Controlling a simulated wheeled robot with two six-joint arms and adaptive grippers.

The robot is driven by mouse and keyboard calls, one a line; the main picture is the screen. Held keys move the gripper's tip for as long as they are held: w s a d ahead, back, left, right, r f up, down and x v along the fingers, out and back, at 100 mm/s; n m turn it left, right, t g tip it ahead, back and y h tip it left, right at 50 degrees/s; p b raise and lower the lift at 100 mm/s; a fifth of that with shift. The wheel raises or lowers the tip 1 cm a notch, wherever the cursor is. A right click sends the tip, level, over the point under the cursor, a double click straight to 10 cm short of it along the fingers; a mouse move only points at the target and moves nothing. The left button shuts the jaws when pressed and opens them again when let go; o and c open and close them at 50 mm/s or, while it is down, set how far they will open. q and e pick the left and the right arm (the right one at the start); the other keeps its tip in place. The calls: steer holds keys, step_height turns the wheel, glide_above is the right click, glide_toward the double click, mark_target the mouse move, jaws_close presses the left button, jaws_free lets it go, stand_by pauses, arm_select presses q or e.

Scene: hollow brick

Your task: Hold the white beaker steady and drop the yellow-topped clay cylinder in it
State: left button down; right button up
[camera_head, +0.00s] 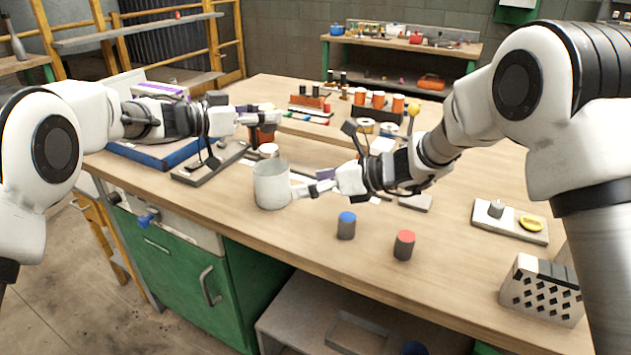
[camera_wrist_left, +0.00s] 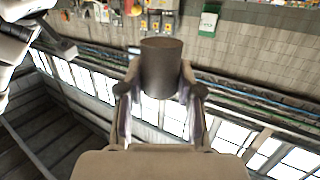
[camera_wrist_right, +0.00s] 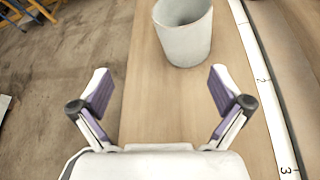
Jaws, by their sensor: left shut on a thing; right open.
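The white beaker (camera_head: 271,187) stands upright near the table's front edge; it also shows at the top of the right wrist view (camera_wrist_right: 184,42). My right gripper (camera_head: 308,184) is open beside the beaker, on its right in the head view. In the right wrist view, the beaker stands just beyond the spread fingers (camera_wrist_right: 162,85), not clearly between them. My left gripper (camera_head: 266,117) is shut on a grey-brown clay cylinder, seen between its fingers in the left wrist view (camera_wrist_left: 161,68). It is behind and above the beaker in the head view. The cylinder's top colour is not clear.
A blue-topped cylinder (camera_head: 346,228) and a red-topped cylinder (camera_head: 404,247) stand in front of my right arm. A metal block with holes (camera_head: 541,291) and a small tray (camera_head: 510,223) are at the right. Spools and racks crowd the table's back.

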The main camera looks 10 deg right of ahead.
mark_target(273, 186)
steer(key=shift+w+d+f+n+t+h, duration=0.15)
steer(key=shift+w+d+f+n+t, duration=0.15)
steer(key=shift+w, duration=0.25)
steer(key=shift+w+d+f+n+t+h, duration=0.2)
steer(key=shift+w+d+n+t, duration=0.1)
steer(key=shift+w, duration=0.2)
steer(key=shift+w+f, duration=0.1)
steer(key=shift+w, duration=0.1)
steer(key=x, duration=1.1)
steer(key=shift+w+a+f, duration=0.15)
steer(key=shift+w+a, duration=0.05)
steer(key=shift+a, duration=0.1)
steer(key=c, duration=1.3)
